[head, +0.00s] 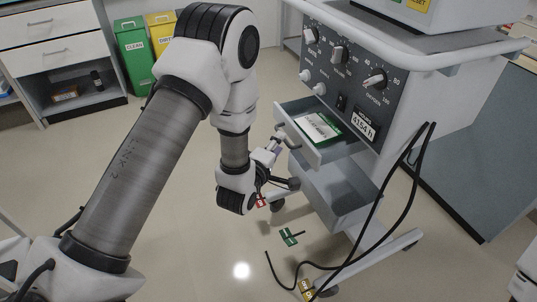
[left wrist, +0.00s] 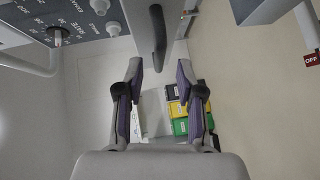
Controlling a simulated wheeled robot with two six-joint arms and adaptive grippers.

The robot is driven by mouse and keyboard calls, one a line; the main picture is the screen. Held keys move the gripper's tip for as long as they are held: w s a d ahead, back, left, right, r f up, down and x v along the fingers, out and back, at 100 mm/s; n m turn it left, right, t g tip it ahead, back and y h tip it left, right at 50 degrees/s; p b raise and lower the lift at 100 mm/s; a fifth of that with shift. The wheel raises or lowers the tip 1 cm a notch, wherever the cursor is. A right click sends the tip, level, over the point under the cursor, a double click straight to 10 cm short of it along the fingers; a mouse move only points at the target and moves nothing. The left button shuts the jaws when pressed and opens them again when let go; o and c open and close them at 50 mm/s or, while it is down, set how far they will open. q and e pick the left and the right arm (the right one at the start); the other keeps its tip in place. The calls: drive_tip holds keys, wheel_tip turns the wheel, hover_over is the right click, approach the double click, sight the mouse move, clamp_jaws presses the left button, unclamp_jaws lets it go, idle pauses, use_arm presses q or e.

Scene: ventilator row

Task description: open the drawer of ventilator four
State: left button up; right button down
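The ventilator (head: 340,75) stands right of centre in the head view, with a dark dial panel and a label reading 4154 h. No ventilator number is readable. Its drawer (head: 305,142) is pulled out below the panel, with a white and green card (head: 319,127) inside. My left gripper (head: 272,150) is beside the drawer's front at the handle side. In the left wrist view its two fingers (left wrist: 160,70) are apart with nothing between them. The grey drawer handle (left wrist: 157,40) lies just beyond the fingertips, roughly in line with the gap. My right gripper is out of view.
A lower grey bin (head: 335,190) and wheeled legs sit beneath the drawer. Black hoses (head: 400,185) hang at the right. Green (head: 134,50) and yellow (head: 161,32) bins and a white cabinet (head: 55,55) stand at the back left. Small coloured tags (head: 290,237) are near the floor.

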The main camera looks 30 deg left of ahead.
use_arm(q)
drive_tip(key=s+r, duration=0.1)
drive_tip(key=s, duration=0.7)
drive_tip(key=shift+s+d, duration=0.15)
drive_tip(key=shift+s, duration=0.1)
drive_tip(key=s+f+m+g, duration=0.4)
drive_tip(key=s+f+g, duration=0.3)
drive_tip(key=f, duration=0.5)
drive_tip(key=s+f+m+g, duration=0.5)
drive_tip(key=s+f, duration=0.5)
drive_tip(key=f, duration=0.2)
drive_tip(key=s+f+m+g, duration=0.2)
drive_tip(key=s+m+g, duration=0.2)
drive_tip(key=s+m, duration=0.35)
wheel_tip(320, 180, up, 15)
drive_tip(key=p, duration=1.4)
drive_tip(key=shift+s+d+f+h, duration=0.2)
drive_tip(key=shift+d+h, duration=0.1)
drive_tip(key=shift+d, duration=0.15)
